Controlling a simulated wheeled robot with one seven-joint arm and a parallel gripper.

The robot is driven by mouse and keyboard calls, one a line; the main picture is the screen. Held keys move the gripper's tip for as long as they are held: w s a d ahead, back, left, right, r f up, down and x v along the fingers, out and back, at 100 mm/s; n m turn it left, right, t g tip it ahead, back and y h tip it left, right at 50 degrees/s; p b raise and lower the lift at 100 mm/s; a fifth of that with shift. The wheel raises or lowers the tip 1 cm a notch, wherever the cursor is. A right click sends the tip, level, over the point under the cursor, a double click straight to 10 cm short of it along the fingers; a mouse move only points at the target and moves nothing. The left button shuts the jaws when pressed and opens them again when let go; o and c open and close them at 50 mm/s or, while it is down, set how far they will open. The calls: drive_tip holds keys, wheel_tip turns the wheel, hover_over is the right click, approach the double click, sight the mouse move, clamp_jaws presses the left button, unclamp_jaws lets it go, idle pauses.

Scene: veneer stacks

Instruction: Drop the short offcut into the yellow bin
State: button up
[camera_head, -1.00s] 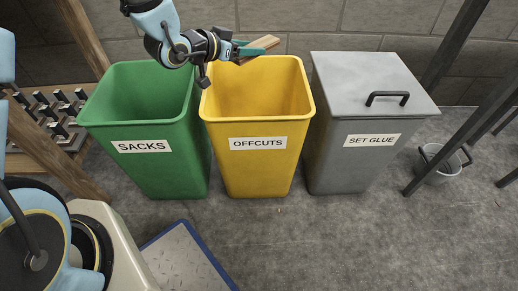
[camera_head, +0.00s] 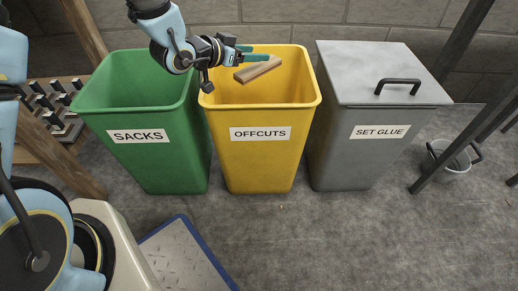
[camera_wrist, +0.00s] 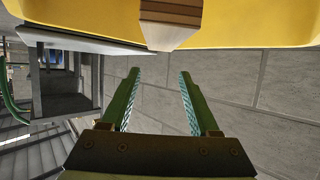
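The short offcut (camera_head: 258,68), a brown wooden piece, shows within the mouth of the yellow bin (camera_head: 262,170), which is labelled OFFCUTS. It is just below my gripper (camera_head: 266,54) and apart from it; whether it touches the bin I cannot tell. My gripper is over the bin's back part. In the wrist view my gripper (camera_wrist: 160,74) has its two green fingers apart with nothing between them. The offcut's end (camera_wrist: 170,30) shows there beyond the fingertips, against the yellow bin (camera_wrist: 240,22).
A green bin (camera_head: 160,165) labelled SACKS stands left of the yellow bin. A lidded grey bin (camera_head: 350,165) labelled SET GLUE stands on its right. A brick wall (camera_head: 290,20) is close behind. A bucket (camera_head: 452,160) is at the right; the floor in front is mostly clear.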

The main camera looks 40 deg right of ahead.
drive_tip(key=o, duration=0.4)
drive_tip(key=shift+c, duration=0.2)
drive_tip(key=p+v, duration=0.2)
drive_tip(key=v, duration=0.8)
drive_tip(key=shift+a+r, duration=0.15)
drive_tip(key=shift+a, duration=0.25)
